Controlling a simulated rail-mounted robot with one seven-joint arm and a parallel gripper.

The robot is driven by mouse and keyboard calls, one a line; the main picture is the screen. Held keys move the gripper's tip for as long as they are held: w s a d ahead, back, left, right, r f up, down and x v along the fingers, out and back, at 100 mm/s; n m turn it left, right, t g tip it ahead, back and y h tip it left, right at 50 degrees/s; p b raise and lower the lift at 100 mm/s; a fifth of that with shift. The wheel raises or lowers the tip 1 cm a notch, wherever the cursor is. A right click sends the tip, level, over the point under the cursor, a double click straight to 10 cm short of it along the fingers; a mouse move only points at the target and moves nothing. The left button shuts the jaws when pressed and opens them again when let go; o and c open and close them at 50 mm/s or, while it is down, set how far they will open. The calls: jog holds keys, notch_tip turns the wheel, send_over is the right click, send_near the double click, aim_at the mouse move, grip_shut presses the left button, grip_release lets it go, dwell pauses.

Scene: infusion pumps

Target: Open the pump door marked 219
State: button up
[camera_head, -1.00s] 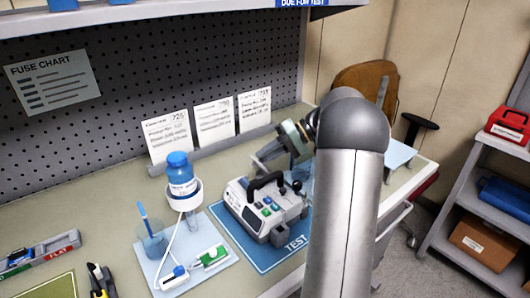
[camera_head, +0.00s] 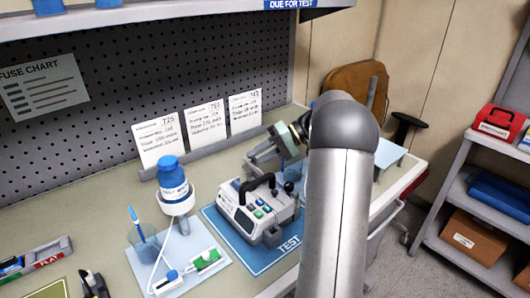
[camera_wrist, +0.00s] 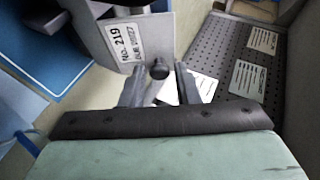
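In the wrist view a grey panel with a white label reading "No. 219" (camera_wrist: 125,42) stands at the upper middle. A black knob (camera_wrist: 160,69) is at its lower right edge. My gripper (camera_wrist: 161,78) has its two fingers on either side of the knob, apart, with gaps that appear to remain. In the head view a white pump (camera_head: 258,210) with a black carry handle and coloured buttons sits on the blue TEST mat (camera_head: 238,253). My gripper (camera_head: 262,152) is behind the pump. The label is not visible there.
Several cards (camera_head: 205,125) lean at the pegboard. A brown chair back (camera_head: 355,88) is behind the bench end.

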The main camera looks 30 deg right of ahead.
jog(key=v, duration=1.7)
jog(key=shift+d+p, duration=0.2)
jog(key=shift+p, duration=0.25)
jog(key=shift+s, duration=0.1)
